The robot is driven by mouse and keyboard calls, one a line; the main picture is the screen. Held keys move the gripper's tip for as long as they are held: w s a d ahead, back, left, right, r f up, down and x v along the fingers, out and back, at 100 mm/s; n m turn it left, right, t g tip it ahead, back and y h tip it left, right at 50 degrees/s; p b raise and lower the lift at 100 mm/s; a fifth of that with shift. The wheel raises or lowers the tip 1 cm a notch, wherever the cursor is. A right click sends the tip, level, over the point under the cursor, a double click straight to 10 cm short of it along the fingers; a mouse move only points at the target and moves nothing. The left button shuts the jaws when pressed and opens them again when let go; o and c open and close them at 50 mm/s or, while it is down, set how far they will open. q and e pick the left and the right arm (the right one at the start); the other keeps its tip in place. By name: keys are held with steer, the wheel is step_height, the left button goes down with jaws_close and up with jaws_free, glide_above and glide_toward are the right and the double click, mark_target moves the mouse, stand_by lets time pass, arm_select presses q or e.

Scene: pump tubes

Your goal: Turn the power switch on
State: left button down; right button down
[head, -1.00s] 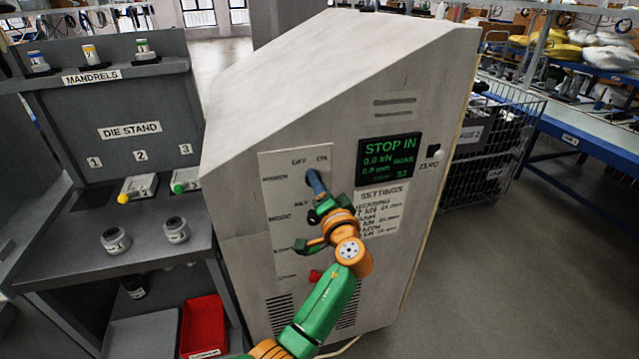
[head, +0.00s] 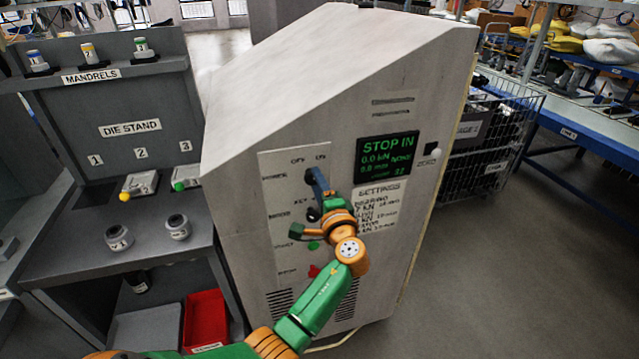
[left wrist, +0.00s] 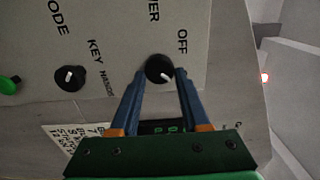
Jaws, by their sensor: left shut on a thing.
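The grey machine has a pale control panel (head: 283,215) with a power row at the top, marked OFF and ON. The power switch (left wrist: 158,68) is a round black knob with a white pointer mark, seen in the left wrist view. The mark points toward the lower right of that picture. The OFF label (left wrist: 183,41) is up and right of the knob; the ON label is hidden there. My left gripper (head: 316,180) is at the power row, and its two blue fingers are shut on the knob from both sides. The gripper hides the knob in the head view.
Below are a mode knob (left wrist: 69,78), a green button (head: 313,246) and a red control (head: 313,271). A lit display (head: 387,158) reads STOP IN. A die stand (head: 130,128) with a shelf is at the left. A wire cart (head: 492,150) stands at the right.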

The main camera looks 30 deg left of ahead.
arm_select(q)
steer(key=shift+r, duration=0.3)
steer(key=c, duration=0.5)
jaws_free()
steer(key=shift+a, duration=0.1)
steer(key=shift+o, duration=0.6)
steer(key=shift+a+f, duration=0.25)
steer(key=shift+a, duration=0.05)
steer(key=b+v, duration=0.1)
steer(key=v, duration=0.6)
steer(key=shift+b, duration=0.35)
arm_select(e)
steer(key=shift+a+f, duration=0.2)
steer(key=shift+f, duration=0.6)
